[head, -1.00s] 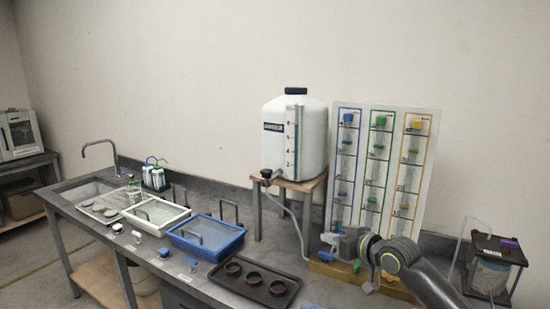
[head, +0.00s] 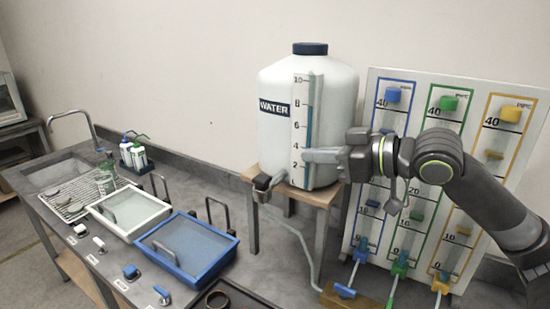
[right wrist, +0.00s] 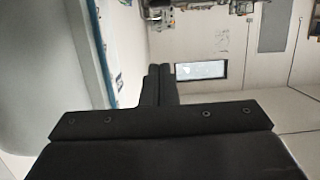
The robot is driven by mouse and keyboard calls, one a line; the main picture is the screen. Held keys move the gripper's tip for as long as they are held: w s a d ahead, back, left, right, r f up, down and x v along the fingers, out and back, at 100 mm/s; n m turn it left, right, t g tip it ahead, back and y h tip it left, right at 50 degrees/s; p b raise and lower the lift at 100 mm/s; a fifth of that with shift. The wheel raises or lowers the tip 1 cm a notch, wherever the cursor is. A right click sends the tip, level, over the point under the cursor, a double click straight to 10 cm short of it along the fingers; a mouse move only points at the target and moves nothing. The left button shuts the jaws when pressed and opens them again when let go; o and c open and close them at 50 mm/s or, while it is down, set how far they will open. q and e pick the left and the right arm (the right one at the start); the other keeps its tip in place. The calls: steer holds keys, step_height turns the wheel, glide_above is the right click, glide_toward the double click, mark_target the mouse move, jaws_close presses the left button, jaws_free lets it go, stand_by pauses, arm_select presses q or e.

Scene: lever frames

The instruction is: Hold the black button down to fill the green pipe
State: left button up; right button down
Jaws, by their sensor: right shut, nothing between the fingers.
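My right gripper (head: 308,156) is shut and empty, pointing left across the gauge of the white water tank (head: 276,120). Its shut fingers (right wrist: 159,70) also show in the right wrist view, with the pale tank side at left. A tap (head: 263,183) with a dark part sits low on the tank front, below and left of the fingertips, apart from them. I cannot tell whether that dark part is the black button. The green pipe column (head: 434,130) is in the middle of the white panel; my right arm covers part of it. My left gripper is out of view.
The tank stands on a wooden stand (head: 310,192), with a pale hose (head: 303,235) running down. Blue (head: 345,291), green (head: 399,271) and yellow (head: 440,287) pieces sit at the panel's foot. A blue tray (head: 222,258) and white tray (head: 158,226) lie left.

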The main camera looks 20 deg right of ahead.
steer(key=p, duration=0.4)
glide_above(262, 180)
steer(key=d, duration=0.2)
steer(key=shift+f, duration=0.9)
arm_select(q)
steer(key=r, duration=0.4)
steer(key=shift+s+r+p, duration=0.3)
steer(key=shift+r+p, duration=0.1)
arm_select(e)
steer(key=f, duration=0.2)
steer(key=s+f, duration=0.1)
steer(key=f, duration=0.1)
steer(key=shift+a+f, duration=0.15)
